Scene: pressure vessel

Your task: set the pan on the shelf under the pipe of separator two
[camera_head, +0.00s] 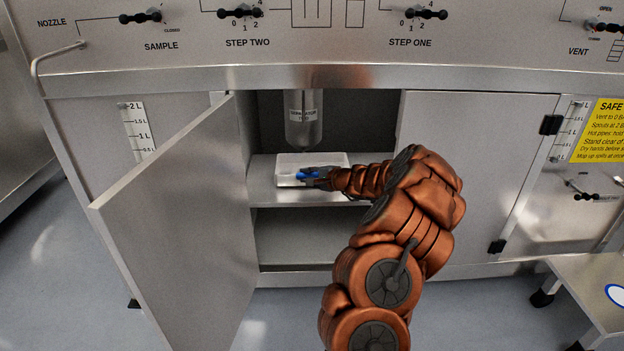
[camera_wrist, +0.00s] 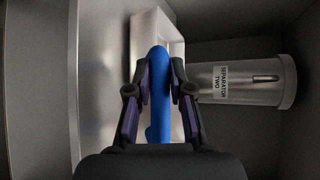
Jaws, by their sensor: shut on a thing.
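The pan (camera_head: 312,161) is a light, shallow rectangular tray with a blue handle (camera_head: 308,174). It is at the upper shelf (camera_head: 262,183) inside the open cabinet, below the grey cylinder of separator two (camera_head: 303,125). My gripper (camera_head: 316,178) reaches in from the right and is shut on the blue handle. The wrist view shows the handle (camera_wrist: 160,90) between both fingers (camera_wrist: 160,92), the pan's rim (camera_wrist: 142,40) beyond, and the cylinder labelled "SEPARATOR TWO" (camera_wrist: 240,80) to the right. Whether the pan rests fully on the shelf I cannot tell.
The left cabinet door (camera_head: 180,205) stands open toward me; the right door (camera_head: 470,165) is shut. A lower shelf (camera_head: 290,238) is empty where visible. Valve handles (camera_head: 240,13) line the panel above. A low metal step (camera_head: 590,285) stands at the right.

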